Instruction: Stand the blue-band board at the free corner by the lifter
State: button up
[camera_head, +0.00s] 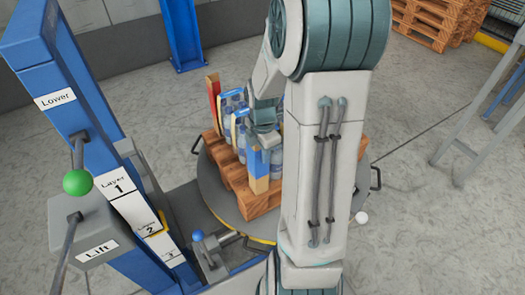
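A board with a blue band (258,185) stands about upright at the near corner of the loaded pallet, tan below and blue above. My gripper (263,143) is right above and against its upper part. Its fingertips are too small and partly hidden, so I cannot tell whether they are shut on the board. The wooden pallet (232,178) carries packs of blue-tinted bottles (233,103). A board with a red upper part (214,95) stands at the far left corner. The blue lifter column (85,110) rises at the left. My arm hides the pallet's right side.
The pallet sits on a round grey turntable (212,190) with side handles. Levers with a green knob (77,183) and a blue knob (197,236) stand at the left. Stacked pallets (435,18) are at the back right. Open floor lies right of the turntable.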

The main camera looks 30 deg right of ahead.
notch_tip(320, 180, up, 12)
jog(key=shift+f+p, duration=0.2)
jog(key=shift+p, duration=0.35)
jog(key=shift+s+a+r, duration=0.1)
jog(key=shift+a+r, duration=0.05)
jog(key=shift+r, duration=0.3)
jog(key=s+a+r+m+t, duration=0.2)
jog(key=s+a+m, duration=0.9)
jog(key=m, duration=0.7)
jog(key=shift+s+a+r+m+t, duration=0.3)
jog(key=shift+s+a+t, duration=0.05)
jog(key=shift+s+t, duration=0.1)
